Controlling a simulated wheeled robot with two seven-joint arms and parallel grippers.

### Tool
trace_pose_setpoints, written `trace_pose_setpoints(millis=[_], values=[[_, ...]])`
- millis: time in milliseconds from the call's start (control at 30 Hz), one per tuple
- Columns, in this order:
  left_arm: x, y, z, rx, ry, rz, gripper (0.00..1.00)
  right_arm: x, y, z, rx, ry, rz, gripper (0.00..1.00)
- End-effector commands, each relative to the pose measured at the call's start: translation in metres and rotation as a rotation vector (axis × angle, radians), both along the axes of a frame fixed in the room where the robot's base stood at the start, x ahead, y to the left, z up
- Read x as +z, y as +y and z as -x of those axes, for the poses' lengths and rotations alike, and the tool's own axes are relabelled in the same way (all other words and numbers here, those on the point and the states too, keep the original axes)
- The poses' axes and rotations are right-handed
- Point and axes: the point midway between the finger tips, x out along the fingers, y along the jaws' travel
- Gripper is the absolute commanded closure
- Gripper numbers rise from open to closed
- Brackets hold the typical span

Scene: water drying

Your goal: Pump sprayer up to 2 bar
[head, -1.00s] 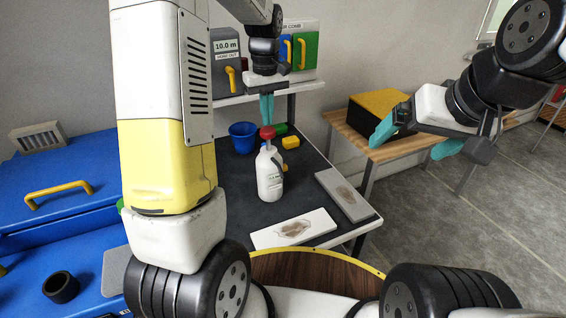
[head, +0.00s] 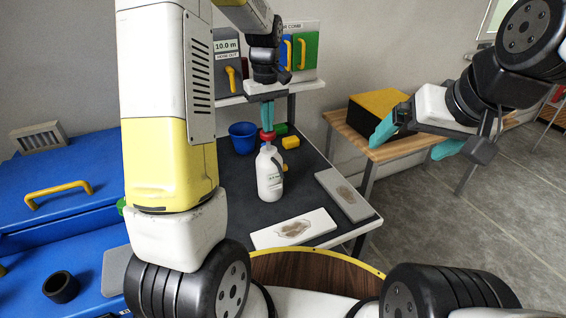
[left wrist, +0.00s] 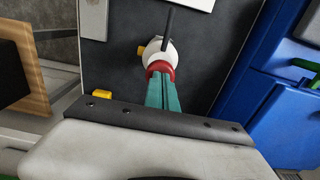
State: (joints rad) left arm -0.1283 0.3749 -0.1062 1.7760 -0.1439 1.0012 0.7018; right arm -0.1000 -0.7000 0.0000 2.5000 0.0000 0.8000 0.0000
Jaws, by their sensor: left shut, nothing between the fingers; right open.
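The sprayer (head: 269,175) is a white bottle with a red pump knob (head: 268,136) on top and a small display on its front. It stands upright on the dark table top. My left gripper (head: 268,128) points straight down, shut and empty, with its teal fingertips at the knob from above. In the left wrist view the fingertips (left wrist: 162,78) meet the red knob (left wrist: 160,68), and the white bottle top shows beyond. The display is too small to read. My right gripper (head: 412,142) is open and empty, well to the right above the floor and wooden table.
Two stained plates (head: 294,229) (head: 343,194) lie in front and to the right. A blue cabinet (head: 60,200) is at left.

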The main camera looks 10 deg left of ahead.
Motion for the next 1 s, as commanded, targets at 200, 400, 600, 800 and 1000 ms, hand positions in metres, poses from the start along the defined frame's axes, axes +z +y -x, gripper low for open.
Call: trace_pose_setpoints(millis=[200, 400, 600, 800, 1000], values=[[-0.011, 0.000, 0.001, 0.000, 0.003, -0.001, 1.00, 0.000, 0.000, 0.000, 0.000, 0.000, 0.000, 0.01], [-0.020, 0.000, 0.001, 0.000, 0.003, -0.001, 1.00, 0.000, 0.000, 0.000, 0.000, 0.000, 0.000, 0.01], [-0.020, 0.000, 0.000, 0.000, 0.001, 0.000, 1.00, 0.000, 0.000, 0.000, 0.000, 0.000, 0.000, 0.01], [-0.007, 0.000, 0.000, 0.000, 0.001, 0.000, 1.00, 0.000, 0.000, 0.000, 0.000, 0.000, 0.000, 0.01], [0.008, 0.000, 0.000, 0.000, 0.000, 0.000, 1.00, 0.000, 0.000, 0.000, 0.000, 0.000, 0.000, 0.01]])
